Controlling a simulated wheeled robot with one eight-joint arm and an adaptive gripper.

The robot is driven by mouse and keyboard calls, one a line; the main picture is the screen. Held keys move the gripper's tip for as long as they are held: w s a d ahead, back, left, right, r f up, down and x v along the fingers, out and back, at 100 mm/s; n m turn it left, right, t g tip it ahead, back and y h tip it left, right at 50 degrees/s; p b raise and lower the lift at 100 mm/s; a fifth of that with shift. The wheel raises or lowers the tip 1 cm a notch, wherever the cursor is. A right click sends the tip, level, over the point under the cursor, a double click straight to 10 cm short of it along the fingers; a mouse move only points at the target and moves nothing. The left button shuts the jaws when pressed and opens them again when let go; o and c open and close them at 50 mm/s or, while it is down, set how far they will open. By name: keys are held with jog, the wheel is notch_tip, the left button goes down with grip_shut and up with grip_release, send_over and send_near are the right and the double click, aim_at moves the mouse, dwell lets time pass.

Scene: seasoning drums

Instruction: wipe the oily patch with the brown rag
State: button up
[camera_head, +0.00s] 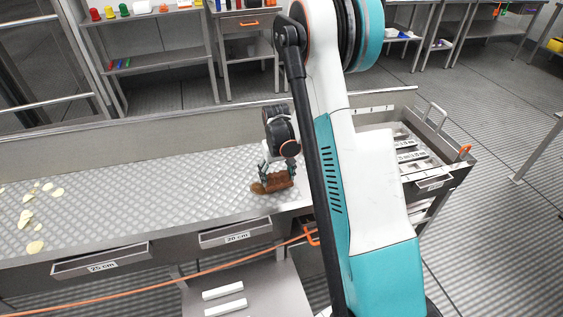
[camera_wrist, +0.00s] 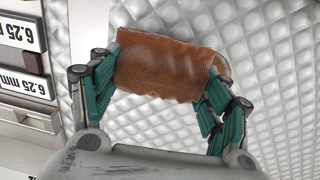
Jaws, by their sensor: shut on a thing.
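The brown rag (camera_head: 276,181) lies across the lower end of my gripper (camera_head: 275,172) in the head view, at the surface of the metal worktop (camera_head: 150,200). In the wrist view the rag (camera_wrist: 165,68) is a rolled, textured brown piece between the two green-padded fingers of my gripper (camera_wrist: 162,85). My gripper is shut on it. The oily patch (camera_head: 257,188) shows as a brown stain at the left edge of the rag. A tan edge of it seems to show beside the rag in the wrist view (camera_wrist: 222,66). The rag hides the rest of the patch.
Pale chips (camera_head: 35,247) lie scattered at the left end of the worktop. A tray section with labelled slots (camera_head: 408,150) is at the right. An orange cable (camera_head: 160,292) runs in front.

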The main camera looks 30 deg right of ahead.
jog(key=shift+a+r, duration=0.15)
jog(key=shift+r, duration=0.45)
jog(key=shift+r+p, duration=1.5)
jog(key=shift+r, duration=0.95)
